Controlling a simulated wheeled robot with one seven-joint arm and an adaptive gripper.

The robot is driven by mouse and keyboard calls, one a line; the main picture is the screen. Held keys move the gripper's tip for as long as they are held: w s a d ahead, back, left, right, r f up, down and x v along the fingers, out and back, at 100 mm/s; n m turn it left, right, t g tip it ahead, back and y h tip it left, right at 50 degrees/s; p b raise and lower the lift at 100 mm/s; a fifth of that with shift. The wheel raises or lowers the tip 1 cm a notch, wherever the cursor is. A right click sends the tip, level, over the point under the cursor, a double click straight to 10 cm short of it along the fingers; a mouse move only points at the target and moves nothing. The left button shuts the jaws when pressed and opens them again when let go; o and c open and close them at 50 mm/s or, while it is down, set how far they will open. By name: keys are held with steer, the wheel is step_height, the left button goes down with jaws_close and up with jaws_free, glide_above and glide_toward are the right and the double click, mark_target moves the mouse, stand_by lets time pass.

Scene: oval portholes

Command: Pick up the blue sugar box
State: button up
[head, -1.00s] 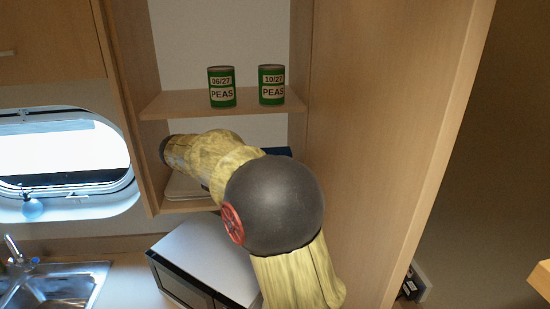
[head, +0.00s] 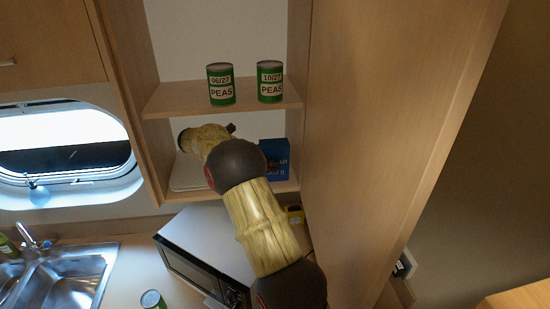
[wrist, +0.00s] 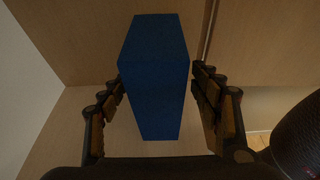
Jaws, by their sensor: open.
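The blue sugar box (head: 274,158) stands on the lower shelf of the cupboard, partly hidden behind my arm in the head view. In the wrist view the blue box (wrist: 153,75) is upright between the two fingers of my gripper (wrist: 158,98). The fingers are spread, one on each side of the box. A gap shows at the right finger; the left finger is close to the box side, and I cannot tell whether it touches. In the head view the fingers are hidden by my arm.
Two green pea cans (head: 221,84) stand on the upper shelf (head: 190,99). A white flat thing (head: 187,172) lies on the lower shelf, left of the box. A microwave (head: 195,245) is below, with a sink (head: 75,275) at left. A tall wood panel (head: 370,130) bounds the right.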

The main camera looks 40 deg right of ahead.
mark_target(286, 159)
steer(key=shift+s+d, duration=0.35)
steer(key=shift+s, duration=0.05)
steer(key=p+x, duration=0.2)
steer(key=x, duration=0.3)
steer(key=shift+w+d+r, duration=0.1)
steer(key=shift+w+r, duration=0.05)
steer(key=shift+w, duration=0.05)
steer(key=shift+d+f, duration=0.25)
steer(key=shift+d, duration=0.05)
steer(key=shift+a, duration=0.1)
steer(key=shift+c, duration=0.3)
jaws_close()
steer(key=shift+r, duration=0.1)
